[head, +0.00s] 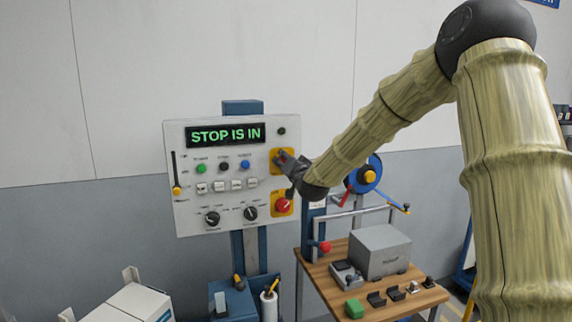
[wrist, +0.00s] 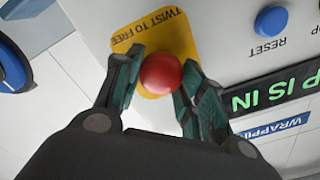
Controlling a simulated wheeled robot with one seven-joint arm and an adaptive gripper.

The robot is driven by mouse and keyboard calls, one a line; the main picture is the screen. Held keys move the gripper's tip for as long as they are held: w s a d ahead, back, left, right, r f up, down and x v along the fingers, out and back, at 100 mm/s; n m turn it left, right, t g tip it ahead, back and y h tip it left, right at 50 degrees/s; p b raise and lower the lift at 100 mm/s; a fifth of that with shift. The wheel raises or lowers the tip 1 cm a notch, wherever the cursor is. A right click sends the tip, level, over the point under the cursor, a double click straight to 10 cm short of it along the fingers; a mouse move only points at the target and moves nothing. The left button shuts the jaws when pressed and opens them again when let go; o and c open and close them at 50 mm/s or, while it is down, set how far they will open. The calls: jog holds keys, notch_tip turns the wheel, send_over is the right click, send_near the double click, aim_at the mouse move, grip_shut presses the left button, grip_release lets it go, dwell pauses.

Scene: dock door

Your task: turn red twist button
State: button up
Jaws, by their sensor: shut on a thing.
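The red twist button (wrist: 160,73) is a round red knob on a yellow plate (wrist: 165,30) marked TWIST TO FREE. In the wrist view my gripper (wrist: 158,85) has one finger on each side of the knob and is shut on it. In the head view my gripper (head: 284,159) is at the upper yellow plate on the right side of the control panel (head: 190,219), mostly hiding the button there. The panel's display (head: 225,135) reads STOP IS IN in green.
A second red knob (head: 283,205) on a lower yellow plate sits just below my gripper. Green, black and blue buttons (head: 245,164), white keys and two black dials fill the panel. A wooden table (head: 387,304) with a grey box (head: 380,251) stands to the right.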

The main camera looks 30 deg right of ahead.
jog(key=o, duration=1)
jog(key=shift+d, duration=0.1)
jog(key=shift+s, duration=0.1)
jog(key=v, duration=1.1)
jog(key=shift+s, duration=0.35)
